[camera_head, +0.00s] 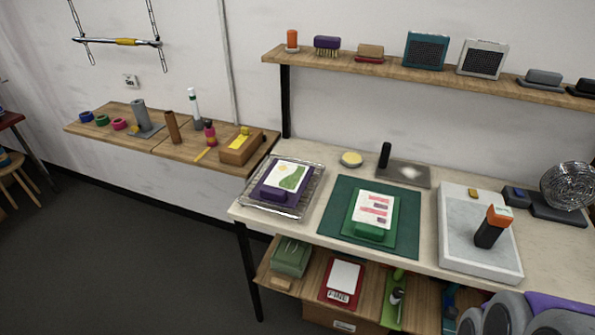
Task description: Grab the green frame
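A green frame (370,233) lies flat on a dark green mat (333,215) in the middle of the pale worktable. A white sheet with pink and red print (373,208) covers most of its top. Its green front edge is uncovered. Other green or teal items are in view: a teal-framed dark mesh screen (426,50) stands on the wall shelf, and a green box-like item (291,256) sits on the lower shelf. My gripper's fingers do not show in this view, so nothing is seen touching the frame.
Left of the mat, a purple frame (268,193) sits on a wire rack. To the right, a white slab (450,245) bears an orange-and-black tool (493,227). Behind is a metal plate (408,173). Large grey rounded shapes fill the lower right corner. Open floor lies at left.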

